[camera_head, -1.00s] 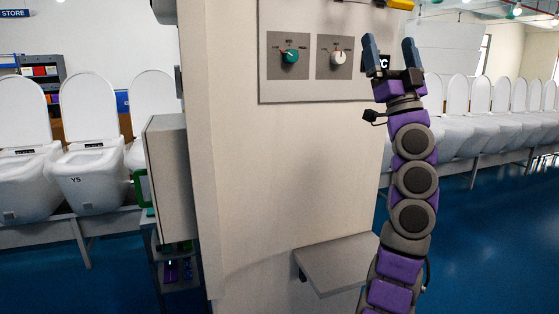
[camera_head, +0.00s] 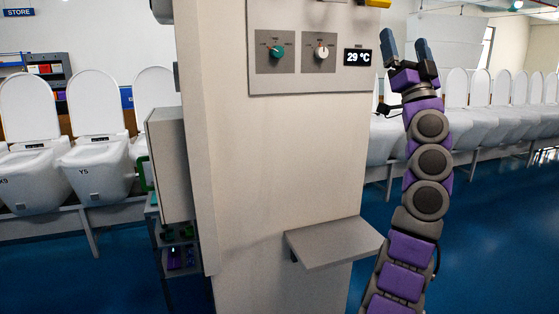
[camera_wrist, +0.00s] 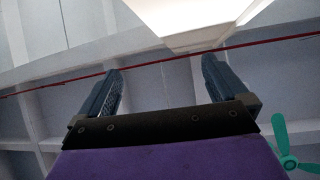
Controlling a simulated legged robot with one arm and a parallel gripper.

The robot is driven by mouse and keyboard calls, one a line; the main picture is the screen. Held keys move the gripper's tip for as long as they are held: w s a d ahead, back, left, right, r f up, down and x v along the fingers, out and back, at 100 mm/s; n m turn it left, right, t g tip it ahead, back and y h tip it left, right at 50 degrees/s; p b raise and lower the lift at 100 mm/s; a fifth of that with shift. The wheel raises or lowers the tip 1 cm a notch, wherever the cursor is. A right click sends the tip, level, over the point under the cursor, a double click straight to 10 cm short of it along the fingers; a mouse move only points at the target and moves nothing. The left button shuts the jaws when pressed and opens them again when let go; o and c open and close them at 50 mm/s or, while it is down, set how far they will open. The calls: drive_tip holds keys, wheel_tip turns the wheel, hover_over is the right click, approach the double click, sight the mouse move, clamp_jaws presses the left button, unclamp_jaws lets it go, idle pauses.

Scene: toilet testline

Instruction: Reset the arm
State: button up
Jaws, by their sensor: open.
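My gripper (camera_head: 407,52) is raised at the upper right in the head view. Its two blue-grey fingers point up and stand apart with nothing between them. My purple and grey arm stands nearly upright below it, to the right of the pale panel column (camera_head: 270,180). In the wrist view my gripper (camera_wrist: 160,85) also shows open and empty, facing the ceiling (camera_wrist: 150,60). A pale box-shaped fixture (camera_wrist: 195,20) shows above and beyond the fingers.
A grey shelf (camera_head: 335,243) juts out low beside my arm. Rows of white toilets (camera_head: 97,165) stand on both sides. Blue floor (camera_head: 490,240) is open at right.

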drive_tip(key=w+d+m+g+h, duration=0.2)
drive_tip(key=w, duration=0.3)
drive_tip(key=w+a+f+g+y, duration=0.5)
drive_tip(key=w+a+f+g, duration=0.1)
drive_tip(key=a+f, duration=0.15)
drive_tip(key=s+a+f+n+g+y, duration=0.1)
drive_tip(key=s+a+f+n+g, duration=0.1)
drive_tip(key=s+a+f+g, duration=0.55)
drive_tip(key=s+a+f+n+g, duration=0.2)
drive_tip(key=s+a+f+g, duration=0.2)
drive_tip(key=s+a+f, duration=0.6)
drive_tip(key=s+a+f+g+h, duration=0.25)
drive_tip(key=s+f+g, duration=0.35)
drive_tip(key=s+f, duration=1.25)
drive_tip(key=s+d+f+g+h, duration=0.1)
drive_tip(key=s+d+f, duration=0.3)
drive_tip(key=s, duration=0.4)
drive_tip(key=s+d+f+g+h, duration=0.2)
drive_tip(key=s+d+f+h, duration=0.1)
drive_tip(key=s, duration=0.5)
drive_tip(key=s+d+f+m+g+h, duration=0.1)
drive_tip(key=s+d+f, duration=0.3)
drive_tip(key=s, duration=0.4)
drive_tip(key=shift+s+d+f+g+h, duration=0.25)
drive_tip(key=shift+d+f+g+h, duration=0.15)
drive_tip(key=shift+f+g+h, duration=0.3)
